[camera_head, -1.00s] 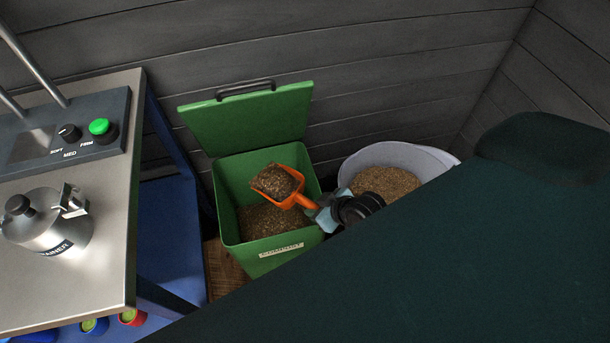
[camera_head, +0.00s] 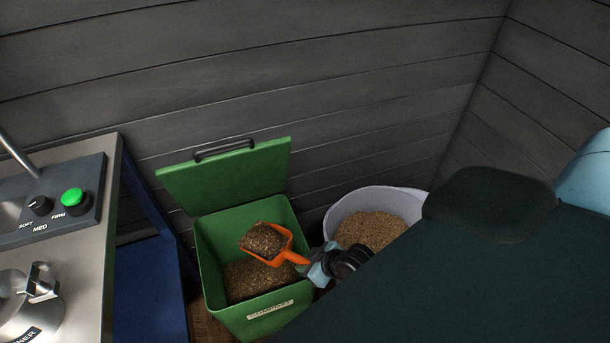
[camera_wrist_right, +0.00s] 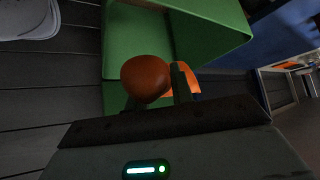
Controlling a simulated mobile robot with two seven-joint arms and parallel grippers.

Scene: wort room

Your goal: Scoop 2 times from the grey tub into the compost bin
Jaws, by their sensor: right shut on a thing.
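The green compost bin (camera_head: 213,272) stands with its lid (camera_head: 225,174) open and tipped back toward the wall. Brown grain lies inside it. The grey tub (camera_head: 336,212), holding brown grain, stands right of the bin. My right gripper (camera_head: 316,266) is shut on the handle of an orange scoop (camera_head: 286,247). The scoop is over the bin's opening, heaped with grain and roughly level. In the right wrist view the round orange handle end (camera_wrist_right: 145,78) shows at the fingers, with the green bin (camera_wrist_right: 190,30) beyond. My left gripper is not in view.
A steel-topped bench (camera_head: 85,285) with a control panel and a metal container stands at the left. A blue panel (camera_head: 150,285) is between bench and bin. Dark plank walls (camera_head: 300,90) close in behind and at right.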

